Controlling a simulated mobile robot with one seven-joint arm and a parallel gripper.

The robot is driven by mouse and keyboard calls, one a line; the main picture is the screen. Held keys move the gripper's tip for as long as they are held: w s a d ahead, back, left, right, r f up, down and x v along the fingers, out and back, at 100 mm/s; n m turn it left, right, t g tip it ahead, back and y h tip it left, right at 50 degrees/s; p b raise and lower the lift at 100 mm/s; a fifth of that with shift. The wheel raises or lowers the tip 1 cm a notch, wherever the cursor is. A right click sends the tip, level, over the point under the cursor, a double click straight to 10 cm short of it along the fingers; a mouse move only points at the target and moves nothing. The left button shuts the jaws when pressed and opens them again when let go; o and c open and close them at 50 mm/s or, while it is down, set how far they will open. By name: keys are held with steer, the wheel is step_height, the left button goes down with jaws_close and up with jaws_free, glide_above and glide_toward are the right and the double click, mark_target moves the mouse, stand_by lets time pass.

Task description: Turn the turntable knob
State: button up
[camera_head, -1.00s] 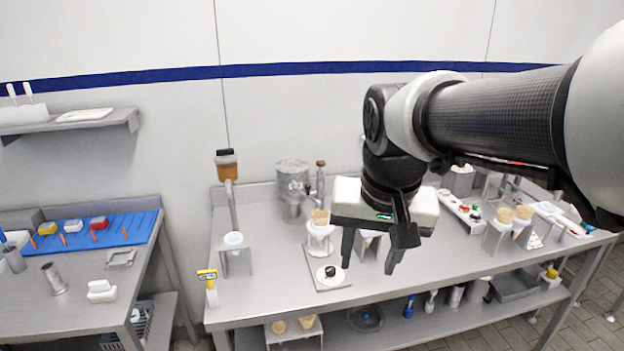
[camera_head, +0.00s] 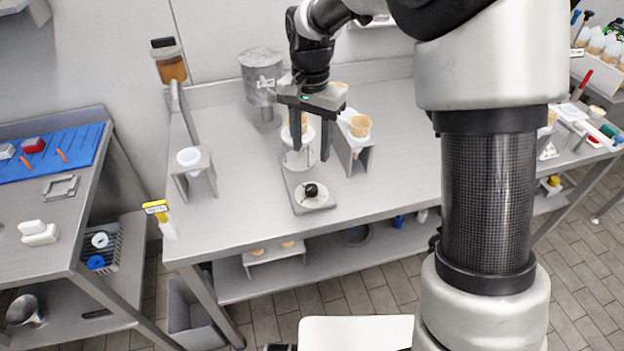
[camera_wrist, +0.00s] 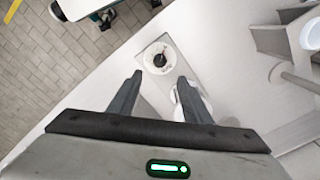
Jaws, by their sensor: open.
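The turntable knob (camera_head: 311,190) is a small black knob on a round white dial, set at the front end of a narrow grey base plate (camera_head: 299,207) on the steel table. In the wrist view the knob (camera_wrist: 160,60) lies ahead, past the fingertips and between their lines. My gripper (camera_head: 311,155) is open and empty, pointing down above the plate, behind and above the knob, apart from it. Its two fingers also show in the wrist view (camera_wrist: 160,80). A white cone holder with a cone (camera_head: 296,130) at the plate's rear is partly hidden by my gripper.
A stand with a cone (camera_head: 360,128) is close right of my gripper. A stand with a white cup (camera_head: 189,158) is to the left, under an amber-filled dispenser (camera_head: 170,62). A metal canister (camera_head: 262,85) stands behind. The table front near the knob is clear.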

mark_target(311, 188)
step_height(311, 188, down, 13)
steer(key=shift+r+b, duration=0.1)
steer(key=shift+b, duration=0.3)
steer(key=c, duration=1.1)
steer(key=shift+o, duration=0.2)
